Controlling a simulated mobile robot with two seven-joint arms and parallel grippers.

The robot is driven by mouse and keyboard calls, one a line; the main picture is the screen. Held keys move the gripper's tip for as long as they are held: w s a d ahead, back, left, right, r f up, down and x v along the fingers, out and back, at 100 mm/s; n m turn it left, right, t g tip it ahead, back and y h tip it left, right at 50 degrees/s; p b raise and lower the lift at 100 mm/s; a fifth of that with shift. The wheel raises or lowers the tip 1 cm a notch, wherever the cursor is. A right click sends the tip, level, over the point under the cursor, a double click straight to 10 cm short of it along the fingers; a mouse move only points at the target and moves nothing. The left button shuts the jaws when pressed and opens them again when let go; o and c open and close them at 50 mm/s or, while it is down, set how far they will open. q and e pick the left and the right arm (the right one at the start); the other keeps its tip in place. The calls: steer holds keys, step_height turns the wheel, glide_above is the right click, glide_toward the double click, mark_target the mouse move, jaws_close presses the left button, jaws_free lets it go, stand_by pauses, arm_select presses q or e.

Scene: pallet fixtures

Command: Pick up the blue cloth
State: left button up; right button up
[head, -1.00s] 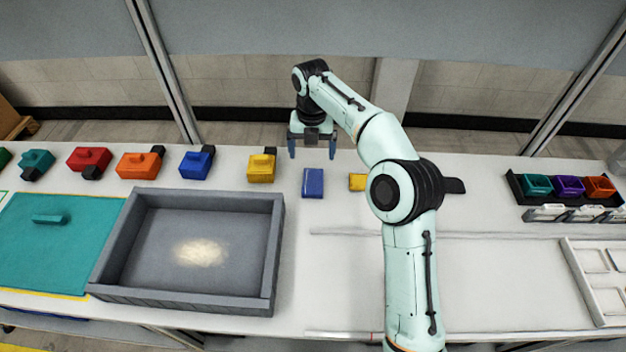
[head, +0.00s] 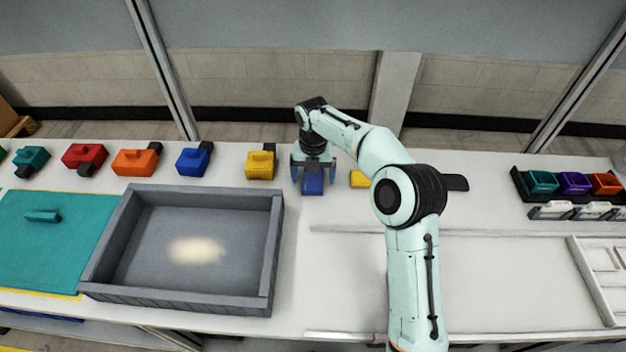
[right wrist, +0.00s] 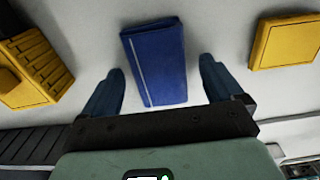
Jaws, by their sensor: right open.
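The blue cloth (head: 313,186) is a small folded rectangle lying on the white table, right of the grey tray. In the right wrist view the blue cloth (right wrist: 158,62) lies between and a little beyond the two fingertips, with a pale stripe along one side. My right gripper (head: 312,178) is low over the table at the cloth, and its body hides the cloth's far part in the head view. In the right wrist view my right gripper (right wrist: 162,80) is open, with a gap between each finger and the cloth. My left gripper is not in view.
A grey tray (head: 275,245) with a pale powdery patch stands left of the cloth. A yellow block (head: 260,166) is to the left and a yellow piece (head: 359,179) to the right. Several coloured blocks line the back. A black rack (head: 520,190) with small bins is far right.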

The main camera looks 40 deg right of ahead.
mark_target(313, 177)
steer(key=c, duration=1.1)
steer(key=shift+c, duration=0.2)
step_height(313, 177, up, 10)
steer(key=p, duration=0.2)
steer(key=o, duration=0.4)
steer(key=shift+c, duration=1.4)
